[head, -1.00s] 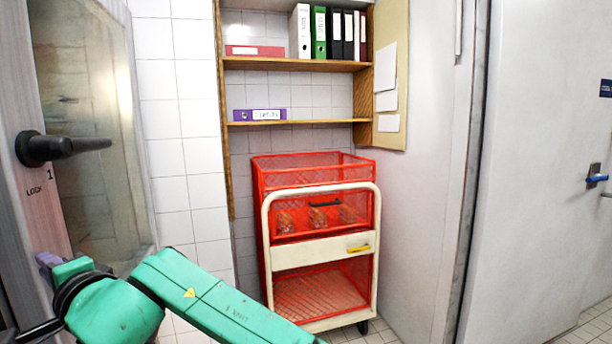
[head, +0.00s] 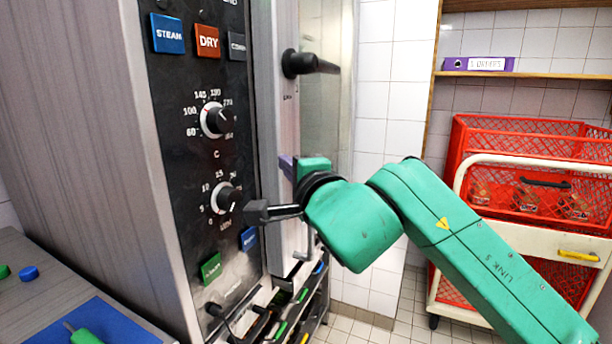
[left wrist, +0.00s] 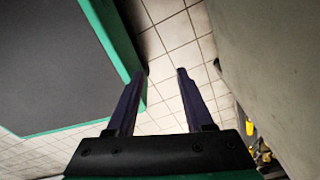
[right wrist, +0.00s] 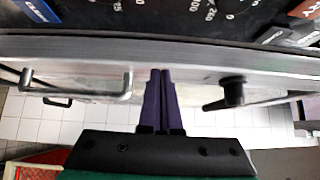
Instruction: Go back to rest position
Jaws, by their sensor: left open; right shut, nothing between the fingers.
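My right gripper (head: 286,167) is at the end of the green arm in the head view, near the edge of the oven door (head: 317,120). In the right wrist view its purple fingers (right wrist: 160,72) are together and empty. They point at the oven's metal edge, between a silver bar handle (right wrist: 75,90) and a black lever handle (right wrist: 235,93). Whether they touch the oven cannot be told. My left gripper (left wrist: 162,72) shows only in the left wrist view. Its fingers are apart, with only tiled floor visible between them.
The oven's control panel (head: 208,130) stands at the left. A red mesh trolley (head: 530,140) is at the right, behind my right arm. A grey worktop (head: 30,262) with a blue mat (head: 125,325) lies at lower left. Tiled floor shows between oven and trolley.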

